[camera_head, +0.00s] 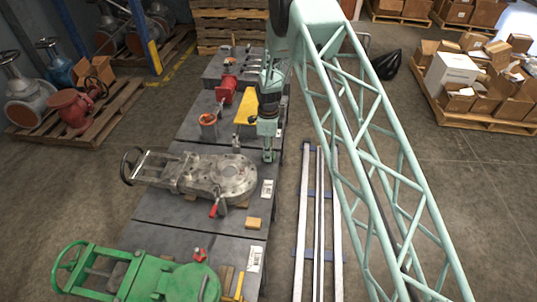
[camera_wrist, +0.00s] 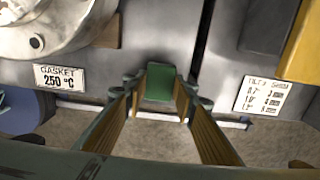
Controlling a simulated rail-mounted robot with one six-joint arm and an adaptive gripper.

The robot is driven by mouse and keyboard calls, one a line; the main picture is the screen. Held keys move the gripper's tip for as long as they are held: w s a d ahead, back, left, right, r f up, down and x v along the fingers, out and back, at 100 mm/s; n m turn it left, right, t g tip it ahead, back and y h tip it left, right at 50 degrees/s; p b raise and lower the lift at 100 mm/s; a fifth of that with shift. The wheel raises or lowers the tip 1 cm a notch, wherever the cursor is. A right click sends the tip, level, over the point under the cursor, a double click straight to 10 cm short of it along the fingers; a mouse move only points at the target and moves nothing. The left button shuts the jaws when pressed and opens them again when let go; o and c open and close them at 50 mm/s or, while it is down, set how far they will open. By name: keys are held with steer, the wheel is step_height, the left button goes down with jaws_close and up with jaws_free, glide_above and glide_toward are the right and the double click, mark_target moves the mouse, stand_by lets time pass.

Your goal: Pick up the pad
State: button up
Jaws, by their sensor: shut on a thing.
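In the wrist view, a small green block, which looks like the pad (camera_wrist: 159,82), sits between the fingertips of my gripper (camera_wrist: 161,92). The fingers are shut on its two sides. The grey bench top shows behind it, close to the bench edge. In the head view my gripper (camera_head: 268,153) points down at the right edge of the bench, beyond the large grey valve (camera_head: 222,178). I cannot clearly tell the pad from the fingers there, nor whether it touches the bench.
The bench (camera_head: 160,208) also bears a green valve (camera_head: 165,280), a red-handled tool (camera_head: 216,206), a tan block (camera_head: 253,222) and a yellow piece (camera_head: 245,108). A gasket label (camera_wrist: 60,77) and another label (camera_wrist: 265,97) flank my gripper. Long metal bars (camera_head: 318,220) lie right of the bench.

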steer(key=shift+r, duration=1.3)
steer(key=shift+s+d+r+p, duration=0.1)
steer(key=shift+s+r+p, duration=0.25)
steer(key=shift+s+r, duration=0.05)
steer(key=s+d+r+p, duration=0.1)
steer(key=s+d, duration=0.3)
steer(key=s, duration=1)
steer(key=shift+s+d+r, duration=0.15)
steer(key=shift+s+r, duration=0.05)
steer(key=shift+s, duration=0.1)
